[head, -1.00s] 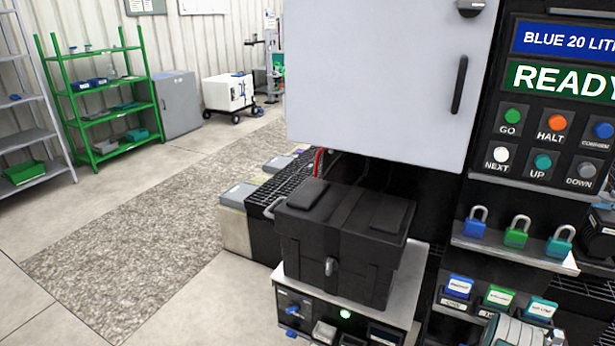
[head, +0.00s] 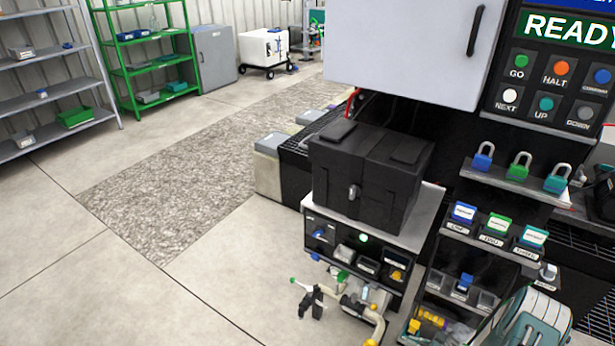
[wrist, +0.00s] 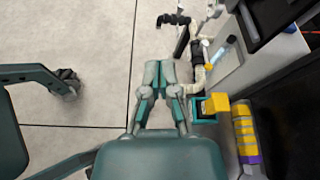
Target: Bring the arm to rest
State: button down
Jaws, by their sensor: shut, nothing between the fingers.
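My gripper (wrist: 160,72) shows in the wrist view, with its two teal fingers together and nothing between them. It is over the pale floor, beside the hose and fittings of the station. I cannot make out the gripper in the head view. A teal and white rounded part of my arm (head: 528,322) shows at the lower right of the head view.
A black lidded tote (head: 368,180) sits on the station's stand (head: 418,222). A cream hose (head: 375,322) and black fitting (head: 312,301) stick out low at its front. Floor at left is clear.

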jog(key=a+r+n+g+h, duration=0.1)
jog(key=a+r+n+g, duration=0.2)
jog(key=r, duration=0.8)
jog(key=a+r+n+g+h, duration=0.15)
jog(key=a+r+n, duration=0.3)
jog(key=r, duration=0.55)
jog(key=a+r+n+g, duration=0.25)
jog(key=r+n, duration=0.25)
jog(key=r, duration=0.6)
jog(key=s+a+r+n+t+h, duration=0.2)
jog(key=s+a+r+n+h, duration=0.1)
jog(key=s+r, duration=0.7)
jog(key=s+a+r+n+t+h, duration=0.2)
jog(key=s+a+r+n+h, duration=0.2)
jog(key=s+r+n, duration=0.3)
jog(key=s+r+h, duration=0.1)
jog(key=s+r, duration=0.1)
jog(key=s, duration=0.1)
jog(key=shift+s+r+h, duration=0.15)
jog(key=shift+r+h, duration=0.2)
